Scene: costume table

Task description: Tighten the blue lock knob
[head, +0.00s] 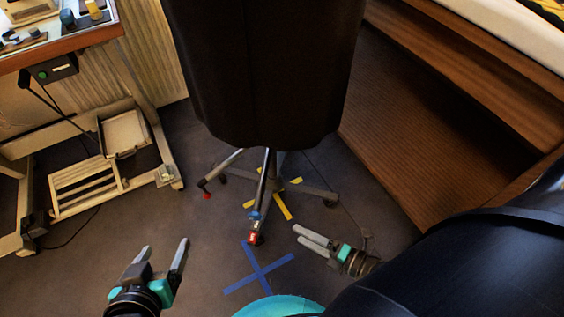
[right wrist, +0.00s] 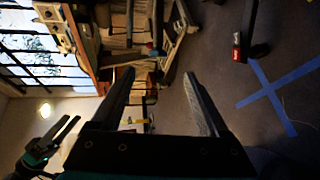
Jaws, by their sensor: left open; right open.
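A dark dress form (head: 270,75) stands on a wheeled metal base with several spread legs. A small blue part (head: 254,214) sits low on the front leg, just above a red-and-white piece (head: 252,235); I cannot tell whether it is the blue lock knob. My right gripper (head: 298,236) is open and empty, to the right of that leg and apart from it. Its fingers (right wrist: 160,73) frame no held object in the right wrist view. My left gripper (head: 165,246) is open and empty, left of the leg, and also shows in the right wrist view (right wrist: 70,125).
A blue tape cross (head: 259,269) and yellow tape (head: 282,206) mark the dark floor. A work table (head: 70,42) on a pale frame stands at left, with a cable beneath. A wooden step (head: 440,110) bounds the right. Open floor lies around the front leg.

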